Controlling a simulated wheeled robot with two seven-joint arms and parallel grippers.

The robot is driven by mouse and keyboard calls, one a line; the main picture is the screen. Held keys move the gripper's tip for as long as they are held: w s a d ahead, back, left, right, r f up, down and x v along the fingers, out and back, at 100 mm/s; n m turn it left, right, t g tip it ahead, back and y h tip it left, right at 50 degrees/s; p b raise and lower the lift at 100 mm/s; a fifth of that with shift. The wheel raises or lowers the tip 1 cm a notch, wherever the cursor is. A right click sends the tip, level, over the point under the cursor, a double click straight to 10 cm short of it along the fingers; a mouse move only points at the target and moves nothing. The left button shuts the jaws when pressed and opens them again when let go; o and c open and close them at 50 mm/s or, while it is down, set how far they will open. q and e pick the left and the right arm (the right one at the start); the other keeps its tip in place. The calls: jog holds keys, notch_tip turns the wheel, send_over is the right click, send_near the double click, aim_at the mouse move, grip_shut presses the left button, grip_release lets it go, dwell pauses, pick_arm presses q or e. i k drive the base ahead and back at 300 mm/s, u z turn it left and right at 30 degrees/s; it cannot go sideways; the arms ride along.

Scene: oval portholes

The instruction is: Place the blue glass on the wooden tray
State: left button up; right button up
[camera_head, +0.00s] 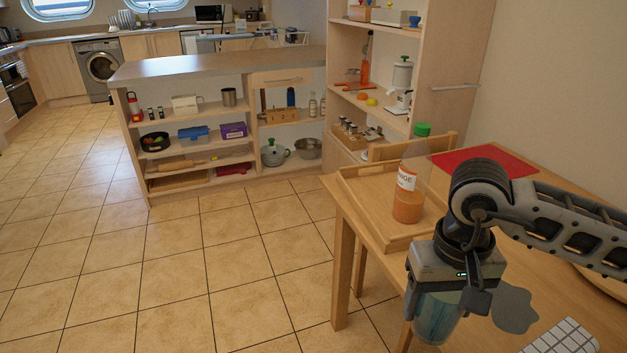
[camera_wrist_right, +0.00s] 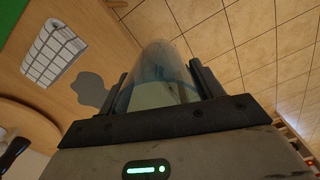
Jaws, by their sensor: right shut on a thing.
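The blue glass (camera_head: 435,322) is see-through and hangs in my right gripper (camera_head: 444,297), near the table's left edge. In the right wrist view the clear glass (camera_wrist_right: 160,62) stands between the two dark fingers of the gripper (camera_wrist_right: 158,80), which are shut on it. The wooden tray (camera_head: 361,211) lies on the table, farther back than the gripper. A bottle with a green cap and orange contents (camera_head: 407,205) stands on the tray. My left gripper is in neither view.
The wooden table (camera_head: 571,284) also bears a red mat (camera_head: 485,161), a grey blob-shaped patch (camera_head: 514,307) and a white grid-patterned cloth (camera_head: 563,337). A chair back (camera_head: 440,144) rises behind the tray. The tray's front part looks bare. Tiled floor lies to the left.

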aim_at(393, 188)
jog(key=u, duration=0.25)
jog(key=i, duration=1.55)
jog(key=z, duration=0.35)
